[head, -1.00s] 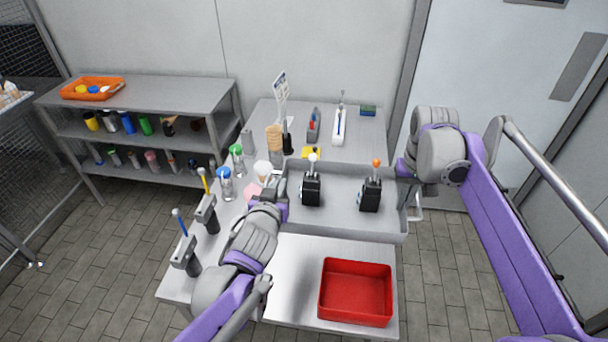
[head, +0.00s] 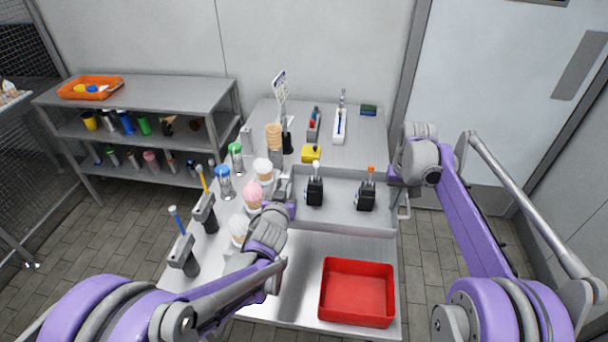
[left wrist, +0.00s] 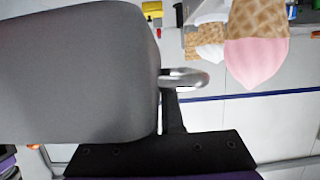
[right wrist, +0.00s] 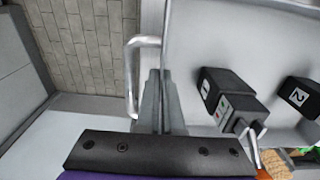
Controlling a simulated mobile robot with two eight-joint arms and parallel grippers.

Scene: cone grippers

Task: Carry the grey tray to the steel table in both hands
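The grey tray (head: 342,217) is in the middle of the head view, over the steel table (head: 300,295), and looks level. I cannot tell whether it touches the tabletop. Two black devices (head: 315,190) (head: 366,196) stand upright in it. My left gripper (head: 285,196) is at the tray's left end; the left wrist view shows its narrow fingers (left wrist: 172,98) against a metal handle (left wrist: 186,78). My right gripper (head: 394,176) is at the right end; the right wrist view shows its fingers (right wrist: 162,75) closed about the tray wall beside the handle (right wrist: 132,80).
A red bin (head: 357,292) stands on the table in front of the tray. Ice cream cones (head: 252,196), bottles (head: 224,182) and holders (head: 184,256) line the left edge. A yellow block (head: 311,153) is behind the tray. A shelf (head: 140,90) stands at the back left.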

